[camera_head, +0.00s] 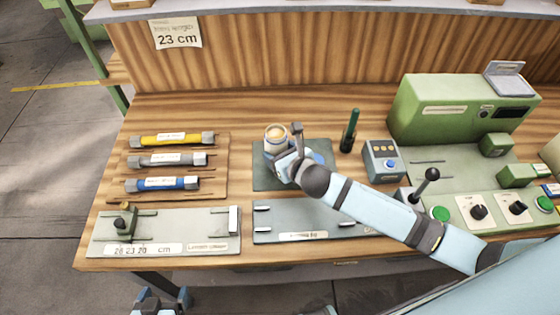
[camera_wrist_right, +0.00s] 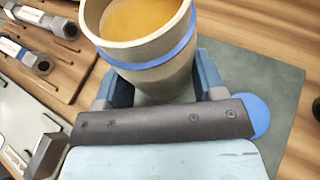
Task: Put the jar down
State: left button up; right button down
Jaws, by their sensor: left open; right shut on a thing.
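The jar (camera_head: 276,137) is pale with a blue band and an orange-brown content at its top. It is over the dark green mat (camera_head: 268,179) in the middle of the workbench. My right gripper (camera_head: 288,158) is shut on the jar. In the right wrist view the jar (camera_wrist_right: 140,45) stands between the two blue-grey fingers, and the mat (camera_wrist_right: 262,75) shows beneath it. I cannot tell whether the jar's base touches the mat. My left gripper (camera_head: 160,300) is at the bottom edge of the head view, open and away from the jar.
A wooden rack (camera_head: 217,165) with yellow, grey and blue tubes lies left of the mat. A dark green cylinder (camera_head: 349,132) and a small grey-blue box (camera_head: 382,161) stand to its right. A green machine (camera_head: 440,112) stands further right. Flat plates lie along the front.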

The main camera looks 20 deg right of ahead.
jog(key=shift+f, duration=1.8)
jog(key=shift+f, duration=0.1)
jog(key=shift+c, duration=1)
grip_release()
jog(key=shift+s, duration=0.1)
jog(key=v, duration=1.2)
